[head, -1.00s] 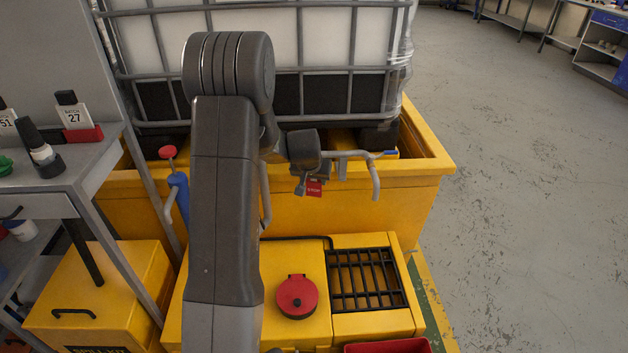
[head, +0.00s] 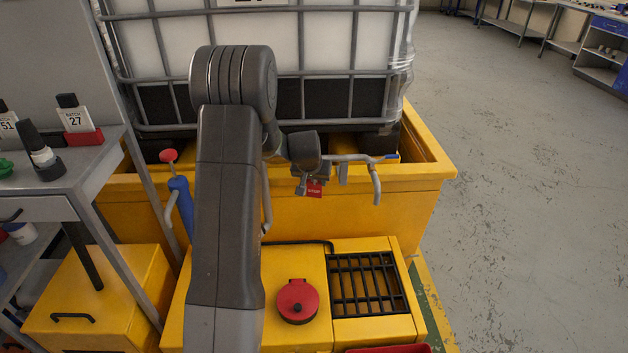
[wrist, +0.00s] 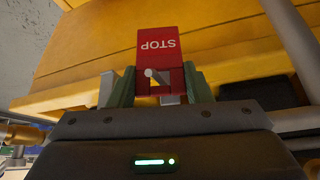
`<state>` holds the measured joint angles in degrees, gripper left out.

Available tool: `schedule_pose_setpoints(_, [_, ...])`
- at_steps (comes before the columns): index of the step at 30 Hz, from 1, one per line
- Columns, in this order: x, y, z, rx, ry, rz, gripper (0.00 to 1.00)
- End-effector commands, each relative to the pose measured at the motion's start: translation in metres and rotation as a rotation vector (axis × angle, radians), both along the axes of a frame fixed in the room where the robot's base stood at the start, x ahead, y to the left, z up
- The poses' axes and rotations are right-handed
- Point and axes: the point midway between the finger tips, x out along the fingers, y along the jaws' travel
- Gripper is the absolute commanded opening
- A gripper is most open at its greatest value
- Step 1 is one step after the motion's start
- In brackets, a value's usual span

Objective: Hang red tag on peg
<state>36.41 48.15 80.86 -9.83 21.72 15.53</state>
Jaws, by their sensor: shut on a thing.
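The red tag (wrist: 158,55), marked STOP, is held between the green-padded fingers of my gripper (wrist: 158,90) in the wrist view, its lettering upside down there. A short pale rod that looks like the peg (wrist: 152,74) shows at the tag's dark slot, at the finger end. I cannot tell whether it passes through the slot or only lies in front of it. In the head view the small red tag (head: 314,190) is beneath my dark wrist, in front of the yellow bin's wall. My fingers are mostly hidden there.
A grey pipe (head: 352,158) with a down-turned end is right of my wrist, close to it. The yellow bin (head: 400,190) holds a caged white tank (head: 335,45). Below are a red cap (head: 297,300) and a black grate (head: 367,283). Open floor lies right.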

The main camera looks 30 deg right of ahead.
Motion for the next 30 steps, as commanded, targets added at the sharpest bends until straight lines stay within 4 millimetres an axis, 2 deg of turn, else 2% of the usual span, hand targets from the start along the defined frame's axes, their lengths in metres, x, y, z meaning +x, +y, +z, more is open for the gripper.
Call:
schedule_pose_setpoints(7, [0.0, 0.0, 0.0, 0.0, 0.0, 0.0, 0.23])
schedule_pose_setpoints(8, [0.0, 0.0, 0.0, 0.0, 0.0, 0.0, 0.51])
schedule_pose_setpoints(11, [0.0, 0.0, 0.0, 0.0, 0.0, 0.0, 0.7])
schedule_pose_setpoints(22, [-0.001, 0.001, 0.004, -0.001, -0.001, 0.0, 0.7])
schedule_pose_setpoints(26, [-0.006, 0.006, 0.016, -0.001, -0.001, 0.0, 0.7])
schedule_pose_setpoints(30, [-0.015, 0.015, 0.039, -0.002, -0.002, 0.0, 0.7])
